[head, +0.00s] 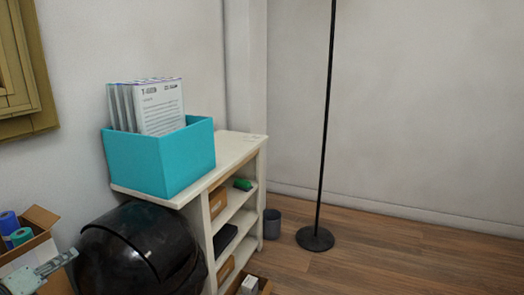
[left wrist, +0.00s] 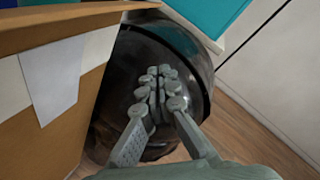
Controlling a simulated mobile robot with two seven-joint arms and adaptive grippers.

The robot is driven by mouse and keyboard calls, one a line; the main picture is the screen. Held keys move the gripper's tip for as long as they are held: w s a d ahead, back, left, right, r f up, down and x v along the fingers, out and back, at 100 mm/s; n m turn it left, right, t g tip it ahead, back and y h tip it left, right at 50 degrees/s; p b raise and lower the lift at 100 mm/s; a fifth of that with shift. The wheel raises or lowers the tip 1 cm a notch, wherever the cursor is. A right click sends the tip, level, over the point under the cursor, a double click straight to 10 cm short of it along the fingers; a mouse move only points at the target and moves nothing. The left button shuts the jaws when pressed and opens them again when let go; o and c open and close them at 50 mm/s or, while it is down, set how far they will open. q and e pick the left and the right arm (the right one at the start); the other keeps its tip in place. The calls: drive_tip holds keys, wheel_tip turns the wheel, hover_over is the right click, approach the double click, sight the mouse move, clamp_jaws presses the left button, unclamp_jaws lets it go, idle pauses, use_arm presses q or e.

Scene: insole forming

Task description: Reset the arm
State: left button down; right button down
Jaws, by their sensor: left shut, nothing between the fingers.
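My left gripper (head: 68,258) is at the lower left of the head view, in front of the cardboard box and beside a glossy black rounded object (head: 140,250). In the left wrist view, my left gripper (left wrist: 158,82) has its fingertips together, with nothing between them. The black object (left wrist: 185,45) lies behind the fingers there; I cannot tell whether they touch it. My right gripper is in neither view.
A cardboard box (head: 32,246) with blue and green rolls stands at the lower left. A teal bin (head: 175,165) of documents sits on a white shelf unit (head: 240,148). A black lamp pole (head: 325,120) and a grey wastebasket (head: 271,224) stand on the wooden floor (head: 400,260), which is clear at right.

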use_arm(q)
drive_tip(key=s+a+f+n+g+y, duration=0.25)
drive_tip(key=s+f+n+y, duration=0.35)
drive_tip(key=f+n, duration=0.55)
drive_tip(key=s+d+f+n+g+h, duration=0.1)
drive_tip(key=s+d+f+n+g, duration=0.3)
drive_tip(key=f, duration=0.3)
drive_tip(key=s+d+f+n+g, duration=0.2)
drive_tip(key=s+d+f+n, duration=0.3)
drive_tip(key=s+f+n, duration=0.15)
drive_tip(key=s+d+f+n+g+h, duration=0.1)
drive_tip(key=s+d+f+n, duration=0.1)
drive_tip(key=d, duration=0.3)
drive_tip(key=s+d+f+n+g+h, duration=0.1)
drive_tip(key=s+d+f+n+g, duration=0.1)
drive_tip(key=s+d, duration=0.3)
drive_tip(key=shift+s+d+f, duration=0.15)
drive_tip(key=shift+d+f, duration=0.35)
drive_tip(key=shift+f, duration=0.3)
